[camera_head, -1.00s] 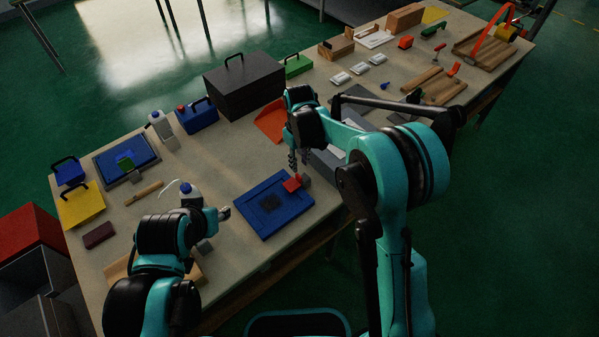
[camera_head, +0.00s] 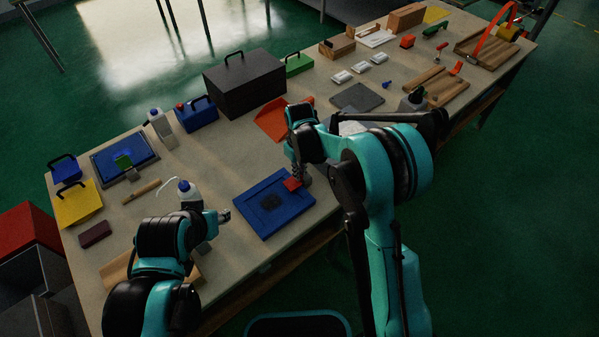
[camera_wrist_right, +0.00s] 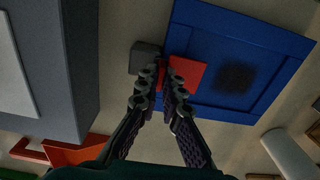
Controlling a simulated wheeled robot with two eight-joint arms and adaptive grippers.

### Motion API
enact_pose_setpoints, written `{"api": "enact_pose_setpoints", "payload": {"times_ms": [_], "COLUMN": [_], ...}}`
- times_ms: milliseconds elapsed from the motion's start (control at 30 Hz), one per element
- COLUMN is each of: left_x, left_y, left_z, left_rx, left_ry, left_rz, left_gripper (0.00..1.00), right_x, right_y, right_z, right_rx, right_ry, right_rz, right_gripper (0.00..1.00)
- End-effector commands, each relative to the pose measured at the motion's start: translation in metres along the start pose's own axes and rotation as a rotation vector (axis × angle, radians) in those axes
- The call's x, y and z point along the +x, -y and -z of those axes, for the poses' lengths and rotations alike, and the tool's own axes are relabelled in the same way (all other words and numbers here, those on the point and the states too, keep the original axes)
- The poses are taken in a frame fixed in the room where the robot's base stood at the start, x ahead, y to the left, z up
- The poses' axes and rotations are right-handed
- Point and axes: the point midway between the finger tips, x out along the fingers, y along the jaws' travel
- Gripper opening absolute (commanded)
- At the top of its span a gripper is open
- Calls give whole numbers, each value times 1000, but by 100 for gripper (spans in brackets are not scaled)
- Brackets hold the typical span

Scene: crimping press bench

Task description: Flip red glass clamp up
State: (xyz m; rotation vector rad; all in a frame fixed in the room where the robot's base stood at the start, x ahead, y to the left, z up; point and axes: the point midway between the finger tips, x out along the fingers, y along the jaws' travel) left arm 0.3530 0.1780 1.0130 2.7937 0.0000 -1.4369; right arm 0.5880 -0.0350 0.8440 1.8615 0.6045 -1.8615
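The red clamp (camera_head: 292,184) is at the corner of a blue framed plate (camera_head: 262,229) with a dark square patch in its middle. In the right wrist view the red clamp (camera_wrist_right: 189,74) lies flat over the edge of the blue plate (camera_wrist_right: 210,30), beside a small grey block (camera_wrist_right: 143,57). My right gripper (camera_wrist_right: 162,78) is right over the clamp's grey-block side, its fingers slightly apart with red showing between them. Contact is unclear. My left gripper (camera_head: 224,216) is left of the plate, away from the clamp; its finger gap is too small to judge.
A white bottle with a blue cap (camera_head: 189,192) stands behind my left gripper. A black box (camera_head: 245,85), an orange-red tray (camera_head: 270,121) and a dark grey plate (camera_head: 357,97) are farther back. The bench between bottle and blue plate is mostly clear.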

Motion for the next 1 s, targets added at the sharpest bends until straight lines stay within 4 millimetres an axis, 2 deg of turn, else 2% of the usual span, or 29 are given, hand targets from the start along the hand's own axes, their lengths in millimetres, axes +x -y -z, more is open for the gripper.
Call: {"api": "enact_pose_setpoints", "payload": {"times_ms": [367,1000], "left_x": [0,10], "left_y": [0,0], "left_z": [0,-8], "left_rx": [0,0], "left_ry": [0,0], "left_rz": [0,0], "left_gripper": [40,40], "right_x": [0,2], "right_y": [-3,-21], "right_z": [0,0], "right_rx": [2,2], "right_ry": [0,-1], "right_rz": [55,488], "right_gripper": [0,0]}}
